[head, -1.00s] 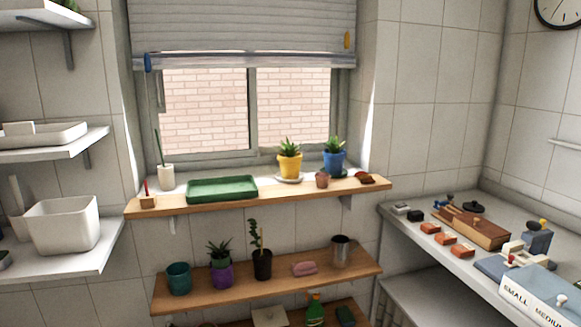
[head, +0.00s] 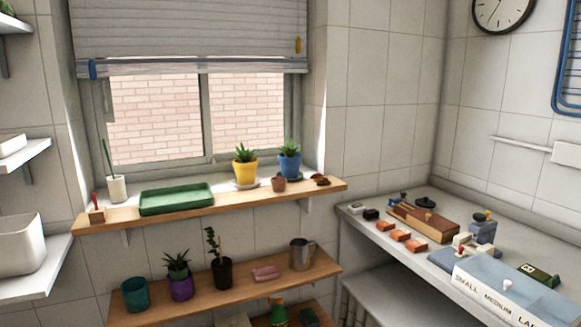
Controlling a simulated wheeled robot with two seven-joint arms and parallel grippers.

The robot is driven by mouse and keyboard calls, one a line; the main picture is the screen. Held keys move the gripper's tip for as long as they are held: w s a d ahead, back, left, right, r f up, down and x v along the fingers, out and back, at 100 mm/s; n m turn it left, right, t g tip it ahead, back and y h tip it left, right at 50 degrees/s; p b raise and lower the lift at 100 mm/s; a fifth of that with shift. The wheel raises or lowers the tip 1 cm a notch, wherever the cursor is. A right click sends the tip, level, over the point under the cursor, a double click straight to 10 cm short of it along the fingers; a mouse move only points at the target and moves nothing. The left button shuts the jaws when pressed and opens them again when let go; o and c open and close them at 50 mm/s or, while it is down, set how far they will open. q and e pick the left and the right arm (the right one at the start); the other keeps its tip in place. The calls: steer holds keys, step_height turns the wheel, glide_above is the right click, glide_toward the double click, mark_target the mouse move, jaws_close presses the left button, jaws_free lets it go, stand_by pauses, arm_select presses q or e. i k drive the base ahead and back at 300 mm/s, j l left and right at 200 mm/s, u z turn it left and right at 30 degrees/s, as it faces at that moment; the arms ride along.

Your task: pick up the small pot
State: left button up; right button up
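A small terracotta pot (head: 279,184) stands upright on the wooden window sill shelf (head: 222,204). It is in front of and between the yellow pot (head: 245,172) and the blue pot (head: 290,165), which both hold green plants. It is much smaller than those two and looks empty, though its inside is too small to make out. Neither of my grippers shows in the head view.
A green tray (head: 177,199) lies on the sill to the left. A lower wooden shelf (head: 213,290) holds several pots and a metal mug (head: 301,254). At right, a counter (head: 400,259) bears orange blocks and a blue-grey bin (head: 513,290) labelled SMALL and MEDIUM.

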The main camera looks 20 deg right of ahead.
mark_target(278, 183)
steer(key=i+l+z, duration=0.25)
steer(key=z, duration=0.15)
steer(key=i+z, duration=0.75)
steer(key=i, duration=0.1)
